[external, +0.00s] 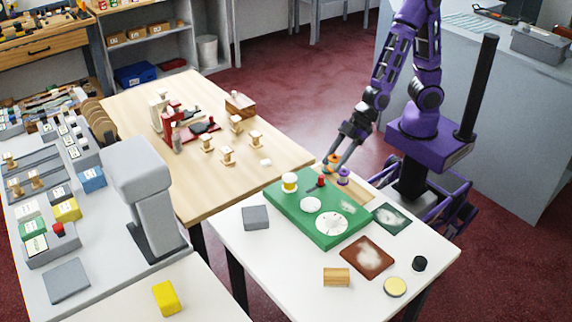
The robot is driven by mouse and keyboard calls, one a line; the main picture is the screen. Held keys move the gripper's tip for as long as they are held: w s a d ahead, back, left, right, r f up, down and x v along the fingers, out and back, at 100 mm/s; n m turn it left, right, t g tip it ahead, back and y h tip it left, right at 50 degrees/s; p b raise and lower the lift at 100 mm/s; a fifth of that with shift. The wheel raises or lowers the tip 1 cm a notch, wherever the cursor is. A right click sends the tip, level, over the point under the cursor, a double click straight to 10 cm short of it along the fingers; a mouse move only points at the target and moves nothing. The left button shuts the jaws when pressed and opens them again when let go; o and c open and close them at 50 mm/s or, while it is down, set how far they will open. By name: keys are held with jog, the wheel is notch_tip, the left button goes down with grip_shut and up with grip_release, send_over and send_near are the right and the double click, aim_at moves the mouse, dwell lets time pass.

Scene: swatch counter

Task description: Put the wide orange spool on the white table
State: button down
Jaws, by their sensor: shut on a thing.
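My gripper (333,165) reaches down at the back edge of the green board and is shut on the wide orange spool (333,158). The fingers partly cover the spool, and I cannot tell whether it touches the surface below. A purple spool (343,177) stands just in front of it, and a small red piece (320,181) is to its left. A yellow and white spool (289,183) stands on the board further left. The white table (270,270) carries the green board (335,237) and has bare surface in front.
A wooden table (215,190) adjoins behind.

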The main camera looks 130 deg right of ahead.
jog(key=shift+m+h, duration=0.6)
jog(key=shift+m, duration=0.2)
jog(key=w+d, duration=0.5)
jog(key=w+d+b, duration=0.1)
jog(key=w+d, duration=0.2)
jog(key=shift+d+r, duration=0.25)
jog(key=shift+r, duration=0.05)
jog(key=w+d+m+h, duration=0.1)
jog(key=w+d, duration=0.3)
jog(key=d, duration=0.5)
jog(key=m+g+h+b, duration=0.2)
jog(key=m+h+b, duration=0.1)
jog(key=m+b, duration=0.15)
send_over(223, 139)
notch_tip(223, 139, down, 9)
jog(key=shift+f+p, duration=0.1)
jog(key=shift+p, duration=0.3)
jog(key=shift+f, duration=2.1)
jog(key=shift+f+b, duration=0.2)
jog(key=shift+b, duration=0.2)
jog(key=shift+c, duration=1.8)
grip_release()
